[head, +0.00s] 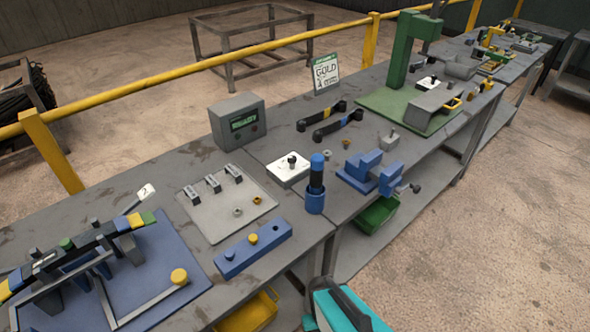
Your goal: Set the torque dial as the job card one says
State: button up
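A white plate with a black knob (289,168), which looks like a dial, lies on the grey workbench near the middle. Its markings are too small to read. A white card with a green header (326,72) stands at the bench's back edge; it seems to read "GOLD" with a triangle and a smaller line below that I cannot read surely. A second white plate with a black knob (428,82) lies farther along, by the green press. I cannot make out my gripper's fingers. A teal and dark shape is cut off at the bottom edge.
A grey box with a green display (237,121) stands behind the dial plate. A blue-black cylinder (316,184) and a blue vise (371,171) stand in front. Dark wrenches (338,121) lie behind. A yellow rail (190,69) runs along the back. The floor at right is clear.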

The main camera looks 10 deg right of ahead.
aim_at(293, 160)
jog(key=k, duration=1)
